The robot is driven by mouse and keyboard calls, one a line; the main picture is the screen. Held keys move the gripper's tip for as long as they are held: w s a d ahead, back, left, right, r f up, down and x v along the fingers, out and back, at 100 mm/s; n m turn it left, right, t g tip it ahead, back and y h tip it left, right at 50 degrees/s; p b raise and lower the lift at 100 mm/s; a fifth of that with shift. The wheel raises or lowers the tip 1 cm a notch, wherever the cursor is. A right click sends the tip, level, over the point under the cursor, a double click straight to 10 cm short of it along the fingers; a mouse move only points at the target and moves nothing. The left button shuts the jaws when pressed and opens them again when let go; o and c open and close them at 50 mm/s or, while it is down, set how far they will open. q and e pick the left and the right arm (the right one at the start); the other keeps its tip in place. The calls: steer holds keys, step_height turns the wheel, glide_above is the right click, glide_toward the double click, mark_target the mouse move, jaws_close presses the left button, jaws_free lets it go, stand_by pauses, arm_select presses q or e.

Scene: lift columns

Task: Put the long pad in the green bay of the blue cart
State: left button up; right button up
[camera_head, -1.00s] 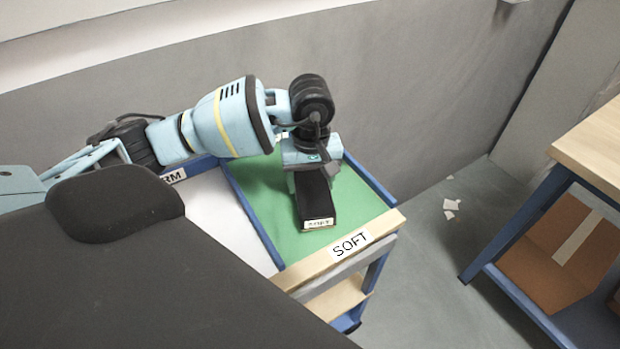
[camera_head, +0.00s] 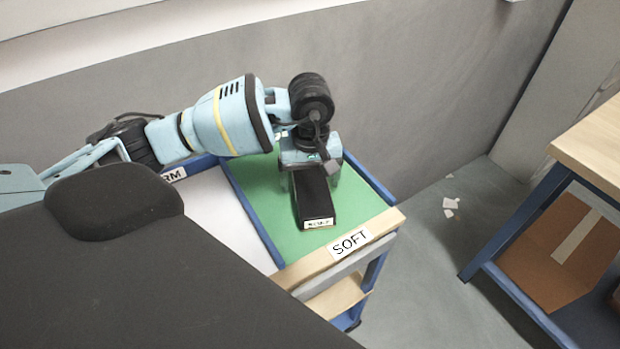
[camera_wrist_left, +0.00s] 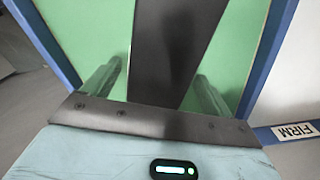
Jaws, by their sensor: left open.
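The long pad (camera_head: 313,199) is black with a small white label on its near end. It lies in the green bay (camera_head: 277,218) of the blue cart (camera_head: 391,218), behind the SOFT sign. My left gripper (camera_head: 312,180) is over the pad's far part, its fingers open on either side. In the left wrist view the pad (camera_wrist_left: 170,50) runs between the two spread fingers (camera_wrist_left: 157,90), with a gap on each side over the green floor (camera_wrist_left: 88,30). My right gripper is not in view.
A white bay (camera_head: 208,205) with a partly hidden sign lies left of the green one. A wooden-topped table (camera_head: 600,145) with a brown box (camera_head: 560,250) on its lower shelf stands at right. White scraps (camera_head: 450,205) lie on the floor. A grey wall stands behind the cart.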

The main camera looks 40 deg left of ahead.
mark_target(311, 179)
arm_select(q)
step_height(311, 179, up, 12)
stand_by(0.4)
steer(key=shift+d+f, duration=0.1)
steer(key=shift+f, duration=0.1)
